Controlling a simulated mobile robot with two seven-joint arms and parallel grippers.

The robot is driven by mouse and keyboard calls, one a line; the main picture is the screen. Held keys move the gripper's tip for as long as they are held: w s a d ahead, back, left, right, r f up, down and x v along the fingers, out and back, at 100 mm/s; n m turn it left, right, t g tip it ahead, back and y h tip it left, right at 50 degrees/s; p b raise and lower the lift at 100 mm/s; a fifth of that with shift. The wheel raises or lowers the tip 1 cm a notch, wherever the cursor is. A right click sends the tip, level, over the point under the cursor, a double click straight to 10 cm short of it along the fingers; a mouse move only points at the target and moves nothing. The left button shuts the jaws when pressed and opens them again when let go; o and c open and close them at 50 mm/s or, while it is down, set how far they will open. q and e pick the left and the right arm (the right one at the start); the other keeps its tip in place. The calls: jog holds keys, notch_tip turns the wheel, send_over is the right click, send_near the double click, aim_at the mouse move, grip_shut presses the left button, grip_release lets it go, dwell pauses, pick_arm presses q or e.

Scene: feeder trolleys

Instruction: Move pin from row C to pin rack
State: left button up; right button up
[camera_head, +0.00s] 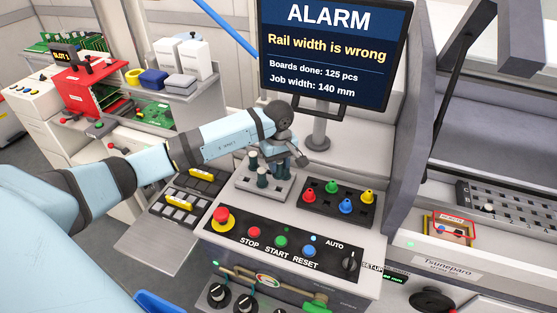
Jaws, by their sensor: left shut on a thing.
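The pin rack (246,184), a light grey block, stands on top of the control console. My left gripper (292,160) is over the back right part of the rack, pointing down and shut on a pin. The held pin is mostly hidden by the fingers, and I cannot tell whether it is seated in the rack. Row C is marked by a letter on a perforated grey plate (522,207) in the machine at the right. My right gripper is not in view.
A black block (322,208) with red, green, blue and yellow knobs sits right of the rack. The alarm monitor (333,55) stands close behind my gripper. The console front (290,252) has buttons. A dark tray with yellow parts (183,208) lies left.

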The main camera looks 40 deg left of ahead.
aim_at(279, 177)
pick_arm(q)
jog(key=shift+f+b, duration=0.8)
jog(key=shift+f, duration=1.15)
jog(key=shift+f+b, duration=0.9)
jog(key=shift+f, duration=0.1)
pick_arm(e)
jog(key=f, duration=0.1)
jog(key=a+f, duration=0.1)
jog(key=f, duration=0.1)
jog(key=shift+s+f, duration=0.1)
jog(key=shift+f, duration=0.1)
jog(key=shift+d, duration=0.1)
pick_arm(q)
jog(key=o, duration=1.3)
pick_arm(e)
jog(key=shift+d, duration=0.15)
pick_arm(q)
jog(key=shift+r, duration=0.1)
jog(key=shift+r+p, duration=1.75)
jog(key=shift+r, duration=2.2)
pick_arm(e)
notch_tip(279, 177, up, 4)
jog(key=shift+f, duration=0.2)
